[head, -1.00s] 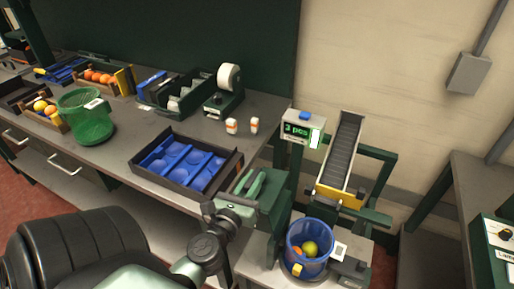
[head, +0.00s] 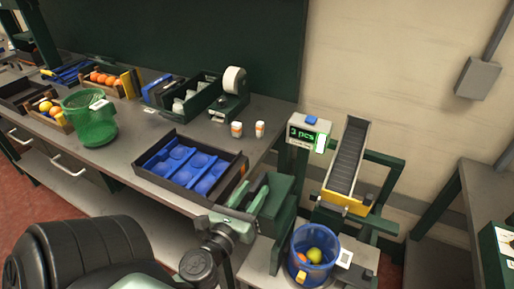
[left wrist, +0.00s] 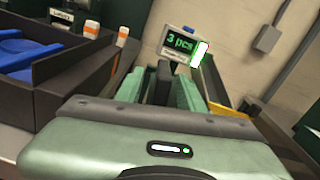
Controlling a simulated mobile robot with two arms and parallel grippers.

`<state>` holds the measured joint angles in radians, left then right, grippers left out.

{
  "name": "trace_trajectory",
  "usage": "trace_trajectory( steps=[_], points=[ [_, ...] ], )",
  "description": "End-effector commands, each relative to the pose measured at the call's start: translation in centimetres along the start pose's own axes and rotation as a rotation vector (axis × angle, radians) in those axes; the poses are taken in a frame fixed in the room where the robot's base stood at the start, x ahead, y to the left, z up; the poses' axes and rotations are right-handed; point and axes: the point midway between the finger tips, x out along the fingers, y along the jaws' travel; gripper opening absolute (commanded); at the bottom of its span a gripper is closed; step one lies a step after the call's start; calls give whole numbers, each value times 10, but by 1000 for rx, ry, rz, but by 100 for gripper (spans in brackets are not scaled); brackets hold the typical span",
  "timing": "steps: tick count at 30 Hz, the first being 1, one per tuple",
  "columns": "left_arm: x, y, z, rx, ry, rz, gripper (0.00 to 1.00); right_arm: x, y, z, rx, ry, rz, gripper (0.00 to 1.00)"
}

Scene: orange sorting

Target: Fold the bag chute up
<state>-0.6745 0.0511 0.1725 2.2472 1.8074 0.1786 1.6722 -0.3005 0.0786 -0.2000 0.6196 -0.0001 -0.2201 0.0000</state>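The chute (head: 347,160) is a grey ribbed ramp with pale side rails. It slopes down toward me to a yellow lip (head: 345,203) on a green frame, above and behind a blue bucket (head: 300,268). My left gripper (head: 255,196) is left of the lip, apart from it, near the right end of the workbench. In the left wrist view my left gripper (left wrist: 157,80) has its dark pads together with nothing seen between them. Part of the yellow lip (left wrist: 222,103) shows there at the right, partly hidden behind the gripper. My right gripper is not in view.
A display reading "3 pcs" (head: 303,133) stands just left of the chute. The bucket holds a few fruits. A dark tray with blue cups (head: 228,182) lies on the bench beside my gripper. A green basket (head: 98,128) stands further left. Another bench is at the right.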

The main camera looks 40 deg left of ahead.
Motion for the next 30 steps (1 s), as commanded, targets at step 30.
trace_trajectory(
  steps=[30],
  points=[
    [-48, 1, -1, 0, 1, 1, 38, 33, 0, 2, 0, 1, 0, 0]
  ],
)
